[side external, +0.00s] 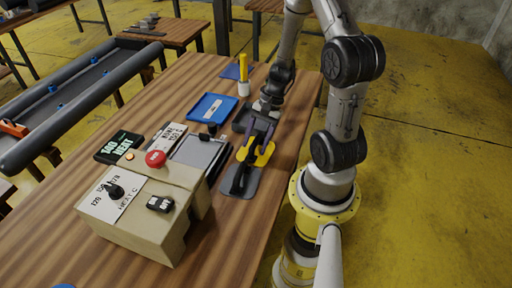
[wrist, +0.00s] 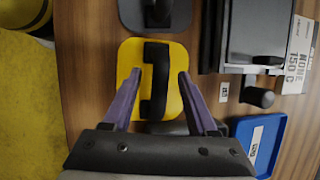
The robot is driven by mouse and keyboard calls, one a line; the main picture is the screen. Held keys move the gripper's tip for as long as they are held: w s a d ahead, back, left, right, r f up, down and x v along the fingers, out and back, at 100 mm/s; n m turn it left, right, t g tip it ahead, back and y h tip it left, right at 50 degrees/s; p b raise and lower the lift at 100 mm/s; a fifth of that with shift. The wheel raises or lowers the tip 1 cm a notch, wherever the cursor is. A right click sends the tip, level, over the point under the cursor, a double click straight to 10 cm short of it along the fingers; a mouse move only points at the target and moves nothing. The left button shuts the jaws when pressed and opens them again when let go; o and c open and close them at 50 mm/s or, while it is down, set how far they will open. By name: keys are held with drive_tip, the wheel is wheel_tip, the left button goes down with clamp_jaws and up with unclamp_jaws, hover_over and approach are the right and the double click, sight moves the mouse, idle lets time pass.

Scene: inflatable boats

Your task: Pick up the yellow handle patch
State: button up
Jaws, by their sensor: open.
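The yellow handle patch (wrist: 174,52) is a rounded yellow square with a black strap handle (wrist: 154,80). It lies flat on the wooden table and also shows in the side external view (side external: 265,157), partly behind my fingers. My gripper (wrist: 159,74) is open, with its purple fingers over the patch, one on each side of the black handle. My gripper also shows in the side external view (side external: 258,142), pointing down at the patch. I cannot tell whether the fingertips touch the patch or how high they are above it.
A grey patch (side external: 250,190) with a black handle lies nearer the camera. A beige control box (side external: 150,230) with a red button (side external: 156,158), a flat grey press (side external: 195,152) and a blue tray (side external: 212,107) stand to the left. A yellow-and-white bottle (side external: 243,75) stands behind.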

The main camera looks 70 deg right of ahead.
drive_tip(key=shift+c, duration=0.2)
clamp_jaws()
drive_tip(key=shift+r, duration=0.1)
